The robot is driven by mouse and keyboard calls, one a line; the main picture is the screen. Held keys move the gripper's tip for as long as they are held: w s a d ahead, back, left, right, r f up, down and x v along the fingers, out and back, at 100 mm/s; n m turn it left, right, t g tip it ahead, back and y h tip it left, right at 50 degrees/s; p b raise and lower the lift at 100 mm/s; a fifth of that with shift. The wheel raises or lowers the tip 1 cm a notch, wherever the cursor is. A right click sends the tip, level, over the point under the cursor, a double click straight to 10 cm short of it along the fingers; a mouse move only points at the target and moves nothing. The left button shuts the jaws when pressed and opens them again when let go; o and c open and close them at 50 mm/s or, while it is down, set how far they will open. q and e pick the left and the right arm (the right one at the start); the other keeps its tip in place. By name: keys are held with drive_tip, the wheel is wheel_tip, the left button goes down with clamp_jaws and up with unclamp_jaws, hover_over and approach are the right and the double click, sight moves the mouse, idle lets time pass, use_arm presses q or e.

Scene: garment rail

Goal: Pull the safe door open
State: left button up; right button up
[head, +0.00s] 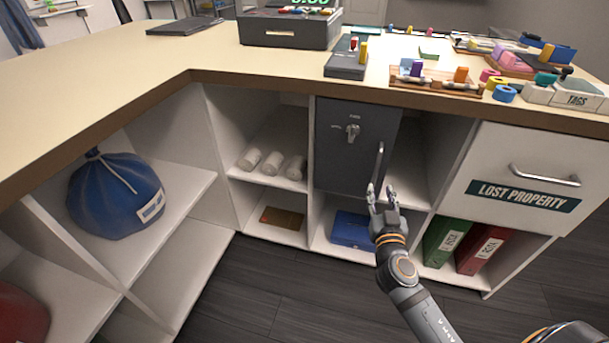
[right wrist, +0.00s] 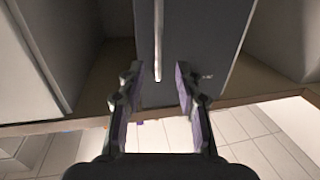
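The safe (head: 336,165) is a dark grey box in the shelf under the counter. Its door looks shut, with a dial (head: 352,131) near the top and an upright bar handle (head: 379,158) at the right side. The handle (right wrist: 158,40) also shows in the right wrist view. My right gripper (head: 381,193) is open at the handle's lower end. In the right wrist view its fingers (right wrist: 159,82) stand either side of the bar's line, with a gap on both sides. I cannot tell how deep the bar lies between them. My left gripper is out of view.
The counter edge (head: 290,85) overhangs the safe. A lost property drawer (head: 522,180) is to the right, with green (head: 446,240) and red (head: 482,248) binders below. A blue box (head: 352,229) sits under the safe, and white rolls (head: 272,163) lie left. The floor in front is clear.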

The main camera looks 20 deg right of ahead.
sight(377, 170)
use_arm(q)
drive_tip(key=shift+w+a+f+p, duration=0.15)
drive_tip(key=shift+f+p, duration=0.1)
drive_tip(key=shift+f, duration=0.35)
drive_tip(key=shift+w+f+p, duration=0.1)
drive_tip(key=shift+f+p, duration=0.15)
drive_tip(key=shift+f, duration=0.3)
use_arm(e)
drive_tip(key=x, duration=1)
drive_tip(key=shift+w+d, duration=0.15)
drive_tip(key=shift+d, duration=0.1)
clamp_jaws()
